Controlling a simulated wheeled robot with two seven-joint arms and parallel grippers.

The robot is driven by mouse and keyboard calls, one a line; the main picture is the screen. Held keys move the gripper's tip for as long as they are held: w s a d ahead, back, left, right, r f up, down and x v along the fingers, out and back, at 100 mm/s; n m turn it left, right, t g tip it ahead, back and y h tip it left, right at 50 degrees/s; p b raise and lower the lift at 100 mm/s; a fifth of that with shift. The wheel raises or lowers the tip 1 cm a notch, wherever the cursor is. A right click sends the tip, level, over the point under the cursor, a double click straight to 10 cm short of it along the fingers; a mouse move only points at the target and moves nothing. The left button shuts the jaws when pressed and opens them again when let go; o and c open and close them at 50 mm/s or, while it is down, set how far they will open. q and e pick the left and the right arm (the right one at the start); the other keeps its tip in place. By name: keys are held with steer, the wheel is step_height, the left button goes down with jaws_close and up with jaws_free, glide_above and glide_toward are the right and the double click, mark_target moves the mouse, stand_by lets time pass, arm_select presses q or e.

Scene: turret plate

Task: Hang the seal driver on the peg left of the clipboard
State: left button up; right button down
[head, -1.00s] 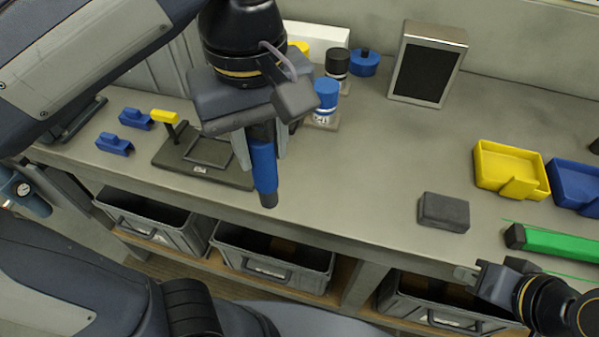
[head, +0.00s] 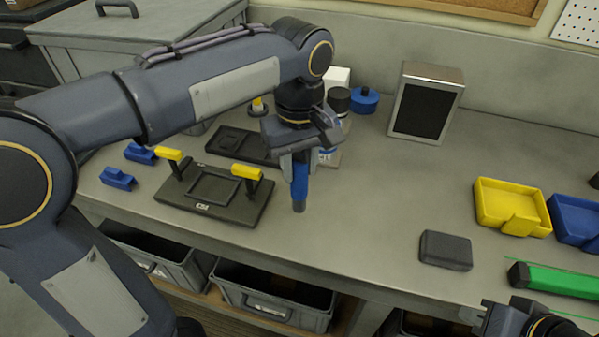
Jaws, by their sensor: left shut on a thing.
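My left gripper (head: 299,156) is shut on a blue tool with a dark tip (head: 299,186), which I take to be the seal driver. The tool hangs roughly upright, tip down, above the bench, right of a dark plate with two yellow handles (head: 225,205). Its upper end is hidden by the gripper. My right gripper (head: 478,312) is at the bottom right edge, partly cut off; its jaws are unclear. A white perforated board (head: 580,22) shows at the top right corner. No clipboard or peg can be made out.
A framed dark panel (head: 427,102) stands at the bench's back. Bottles and a blue-capped jar (head: 364,100) are behind my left gripper. A dark block (head: 446,250), yellow tray (head: 512,207) and green bar (head: 556,279) lie to the right. The bench middle is clear.

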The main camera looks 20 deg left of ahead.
mark_target(300, 178)
arm_select(q)
steer(key=shift+w+f, duration=0.1)
steer(key=shift+f, duration=1.35)
steer(key=shift+f, duration=0.3)
steer(key=o, duration=1.1)
steer(key=r, duration=0.8)
steer(key=shift+a, duration=0.25)
